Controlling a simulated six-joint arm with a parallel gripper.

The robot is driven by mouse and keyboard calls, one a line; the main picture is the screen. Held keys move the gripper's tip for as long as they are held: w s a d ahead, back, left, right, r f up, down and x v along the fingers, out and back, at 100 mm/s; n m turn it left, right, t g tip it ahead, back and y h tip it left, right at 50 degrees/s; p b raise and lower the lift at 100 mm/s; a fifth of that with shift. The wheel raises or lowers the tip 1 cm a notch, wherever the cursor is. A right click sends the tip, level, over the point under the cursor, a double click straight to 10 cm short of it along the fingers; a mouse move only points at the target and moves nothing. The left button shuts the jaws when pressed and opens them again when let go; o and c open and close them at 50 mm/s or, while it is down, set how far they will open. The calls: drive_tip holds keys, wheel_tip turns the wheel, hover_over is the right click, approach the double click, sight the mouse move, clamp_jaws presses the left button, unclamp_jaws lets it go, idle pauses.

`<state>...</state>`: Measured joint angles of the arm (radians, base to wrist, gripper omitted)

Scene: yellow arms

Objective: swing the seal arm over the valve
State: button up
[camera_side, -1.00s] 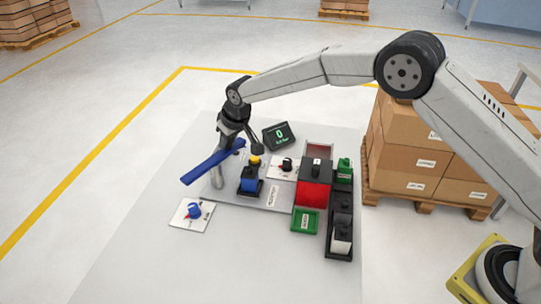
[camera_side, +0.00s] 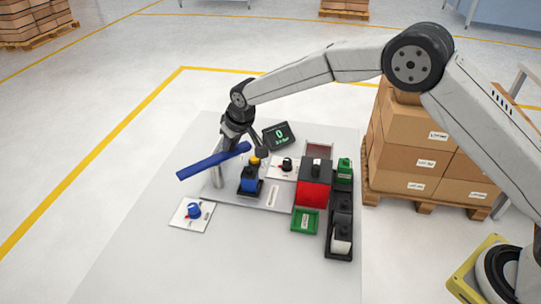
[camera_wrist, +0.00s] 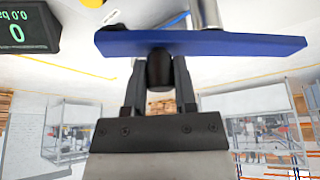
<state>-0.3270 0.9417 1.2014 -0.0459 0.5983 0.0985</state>
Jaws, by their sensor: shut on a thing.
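The seal arm is a long blue bar (camera_side: 212,162) at the top of a grey post (camera_side: 217,181) on a grey plate. In the wrist view the bar (camera_wrist: 220,43) crosses above my fingers, with a dark knob (camera_wrist: 160,70) between them. My gripper (camera_side: 240,142) is shut on that knob at the bar's right end; it shows in the wrist view (camera_wrist: 160,78). A blue block (camera_side: 249,182) with a yellow top (camera_side: 254,162) stands on a black base, just right of the bar. I cannot tell for sure whether it is the valve.
A display (camera_side: 280,136) reads 0 behind the plate. A black knob panel (camera_side: 284,167), a red block (camera_side: 313,186), a green tray (camera_side: 305,221) and a black rack (camera_side: 340,225) stand to the right. A blue knob panel (camera_side: 192,215) lies front left.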

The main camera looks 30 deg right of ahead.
sight(229, 158)
drive_tip(key=shift+s+f, duration=0.1)
drive_tip(key=shift+s, duration=0.05)
drive_tip(key=shift+s+a, duration=0.25)
drive_tip(key=shift+s, duration=0.4)
drive_tip(key=shift+o, duration=0.5)
drive_tip(key=shift+s+a, duration=0.1)
drive_tip(key=shift+a, duration=0.05)
drive_tip(key=shift+o, duration=0.4)
drive_tip(key=shift+s+a, duration=0.15)
drive_tip(key=shift+s, duration=0.1)
drive_tip(key=shift+s+a, duration=0.1)
drive_tip(key=shift+s, duration=0.05)
drive_tip(key=shift+c, duration=0.9)
drive_tip(key=shift+s+a+r, duration=0.2)
drive_tip(key=shift+s+r, duration=0.1)
drive_tip(key=shift+s, duration=0.05)
drive_tip(key=shift+s+f, duration=0.3)
drive_tip(key=shift+s, duration=0.1)
